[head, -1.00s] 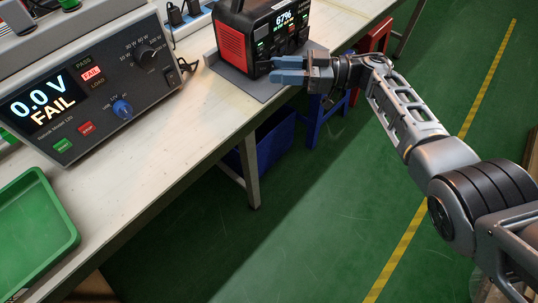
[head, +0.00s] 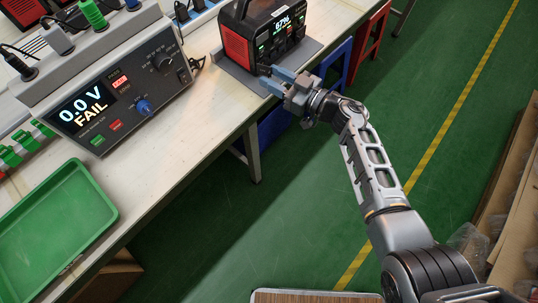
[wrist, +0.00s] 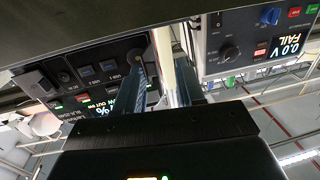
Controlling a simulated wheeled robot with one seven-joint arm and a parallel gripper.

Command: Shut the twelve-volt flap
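The power station (head: 238,46), black with a red side and a lit 67% display, stands on a grey mat (head: 243,80) at the bench edge. My gripper (head: 268,79) is open, its two blue fingers apart, close in front of the station's lower left front. The wrist view shows the station's front panel (wrist: 88,88) upside down, with my gripper (wrist: 162,60) fingers in front of it. A round socket (wrist: 136,57) is partly covered by one finger. A dark piece stands out near the fingertips; I cannot tell whether it is the twelve-volt flap. No contact is clear.
A tester (head: 165,95) reading 0.0 V FAIL stands left of the station on the white bench (head: 150,150). A green tray (head: 60,215) lies at the bench's near left. A red stool (head: 372,32) and a blue stool (head: 338,62) stand beyond the bench edge.

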